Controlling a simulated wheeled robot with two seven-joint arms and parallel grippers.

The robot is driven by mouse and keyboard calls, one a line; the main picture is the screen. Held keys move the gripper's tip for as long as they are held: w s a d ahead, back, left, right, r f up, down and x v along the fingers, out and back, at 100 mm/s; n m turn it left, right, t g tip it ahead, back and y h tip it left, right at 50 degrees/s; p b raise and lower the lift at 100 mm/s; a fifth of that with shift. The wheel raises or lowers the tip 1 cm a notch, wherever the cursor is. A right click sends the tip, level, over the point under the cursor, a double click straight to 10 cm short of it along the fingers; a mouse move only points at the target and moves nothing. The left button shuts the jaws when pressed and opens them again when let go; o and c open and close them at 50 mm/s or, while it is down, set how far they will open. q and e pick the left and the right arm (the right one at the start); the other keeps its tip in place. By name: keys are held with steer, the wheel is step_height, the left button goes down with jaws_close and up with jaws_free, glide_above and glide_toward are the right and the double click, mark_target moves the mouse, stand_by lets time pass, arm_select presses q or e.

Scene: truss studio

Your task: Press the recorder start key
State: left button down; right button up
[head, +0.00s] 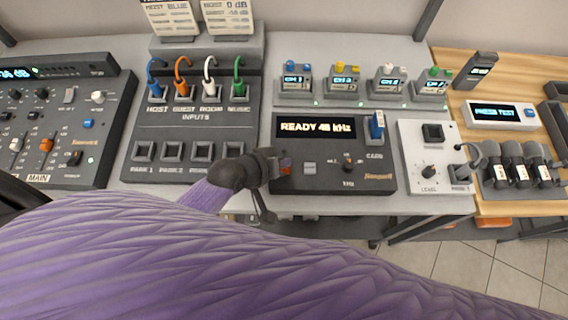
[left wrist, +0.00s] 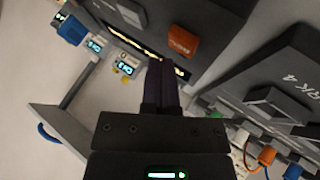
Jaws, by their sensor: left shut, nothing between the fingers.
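The recorder (head: 334,183) is a dark box on the bench with a lit display reading "READY 48 kHz". Its orange-red key (head: 286,169) shows at the box's left front, partly hidden by my left gripper (head: 276,168). In the left wrist view the orange key (left wrist: 183,41) stands up from the dark panel, just up and right of the fingertips. There my left gripper (left wrist: 162,66) is shut and empty, its fingers pointing toward the recorder. Whether the fingertips touch the panel or key, I cannot tell. My right gripper is not in view.
A blue card (head: 377,126) stands in the recorder's right side. The inputs panel (head: 195,117) with coloured cables is to the left, the mixer (head: 60,160) farther left. A white level box (head: 428,187) is to the right. Small displays (head: 342,80) stand behind.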

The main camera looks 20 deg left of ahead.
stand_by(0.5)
arm_select(q)
steer(key=shift+f, duration=0.4)
steer(key=shift+f+b, duration=0.4)
stand_by(0.4)
steer(key=shift+r, duration=0.1)
steer(key=shift+r+p, duration=0.7)
steer(key=shift+p, duration=0.25)
steer(key=shift+r, duration=0.1)
step_height(320, 180, up, 5)
steer(key=p, duration=0.5)
steer(key=shift+p, duration=0.3)
